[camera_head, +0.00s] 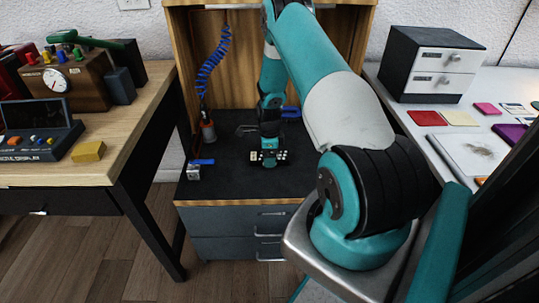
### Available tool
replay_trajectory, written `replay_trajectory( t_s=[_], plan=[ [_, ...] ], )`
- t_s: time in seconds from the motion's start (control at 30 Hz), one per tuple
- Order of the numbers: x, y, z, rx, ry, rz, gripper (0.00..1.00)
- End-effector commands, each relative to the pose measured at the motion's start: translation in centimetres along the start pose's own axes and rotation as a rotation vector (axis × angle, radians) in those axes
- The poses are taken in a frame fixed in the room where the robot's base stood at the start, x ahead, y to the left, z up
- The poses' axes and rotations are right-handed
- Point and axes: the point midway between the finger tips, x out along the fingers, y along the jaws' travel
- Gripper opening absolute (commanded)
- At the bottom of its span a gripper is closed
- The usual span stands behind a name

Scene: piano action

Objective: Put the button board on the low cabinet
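The low cabinet (225,188) has a dark top and grey drawers, and stands in the middle between two tables. My gripper (268,152) points down over the middle of its top. A small dark piece with pale dots, which looks like the button board (283,156), is right at the gripper's tip, at or just above the cabinet top. I cannot tell whether it touches the top. The fingers are too small and too covered to show whether they grip it.
A blue coiled hose with a nozzle (208,131) and a small metal piece with a blue handle (196,171) are at the cabinet's left. Blue-handled pliers (290,112) lie behind the gripper. The left table (125,130) holds boxes; the right table holds a drawer unit (430,64). The cabinet's front left is clear.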

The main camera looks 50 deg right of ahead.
Motion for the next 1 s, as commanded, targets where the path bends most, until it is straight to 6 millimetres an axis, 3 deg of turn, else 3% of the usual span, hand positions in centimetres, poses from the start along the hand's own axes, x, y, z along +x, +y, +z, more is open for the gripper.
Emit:
replay_trajectory(
  t_s=[0.4, 0.53, 0.77, 0.87, 0.97, 1.0],
  plan=[
    [-8.9, -0.1, 0.0, 0.000, -0.001, -0.003, 0.85],
    [-10.5, -0.1, 0.0, -0.001, 0.000, -0.002, 0.85],
    [-11.6, 0.1, 0.3, -0.015, -0.003, -0.001, 0.85],
    [-13.6, 1.0, 2.5, -0.138, -0.022, -0.008, 0.85],
    [-18.1, 4.1, 7.2, -0.436, -0.068, -0.022, 0.85],
    [-20.3, 6.2, 9.3, -0.599, -0.091, -0.030, 0.85]
  ],
)
